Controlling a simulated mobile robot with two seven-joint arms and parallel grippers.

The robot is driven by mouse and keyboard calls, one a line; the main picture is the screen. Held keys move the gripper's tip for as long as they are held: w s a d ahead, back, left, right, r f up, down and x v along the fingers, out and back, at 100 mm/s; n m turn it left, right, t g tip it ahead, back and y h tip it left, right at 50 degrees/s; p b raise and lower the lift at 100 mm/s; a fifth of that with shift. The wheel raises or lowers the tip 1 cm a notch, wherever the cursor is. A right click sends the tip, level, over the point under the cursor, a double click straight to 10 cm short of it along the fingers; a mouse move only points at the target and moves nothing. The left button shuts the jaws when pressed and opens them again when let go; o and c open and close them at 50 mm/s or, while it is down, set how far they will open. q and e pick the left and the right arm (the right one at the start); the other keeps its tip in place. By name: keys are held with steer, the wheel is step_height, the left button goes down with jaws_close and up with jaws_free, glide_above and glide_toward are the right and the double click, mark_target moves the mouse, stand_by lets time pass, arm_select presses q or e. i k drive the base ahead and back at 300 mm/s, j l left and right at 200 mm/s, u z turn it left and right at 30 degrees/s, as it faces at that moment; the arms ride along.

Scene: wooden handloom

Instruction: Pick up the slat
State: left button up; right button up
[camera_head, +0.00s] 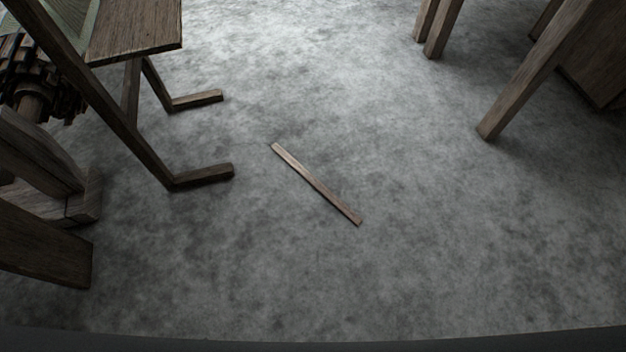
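The slat (315,183) is a thin, narrow strip of brown wood. It lies flat on the grey floor near the middle of the head view, slanting from upper left to lower right. Its whole length shows and nothing covers it. Neither of my grippers is in view, and nothing touches the slat except the floor.
The wooden loom (75,100) stands at the left, with a bench-like board (135,28) and feet (203,175) reaching toward the slat. Wooden legs (530,80) stand at the upper right. The grey floor (400,280) around the slat is clear.

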mark_target(338, 205)
steer(key=i+j, duration=0.7)
steer(key=j, duration=0.2)
steer(key=i+j, duration=0.35)
steer(key=j, duration=0.15)
steer(key=z, duration=1.75)
steer(key=i, duration=0.5)
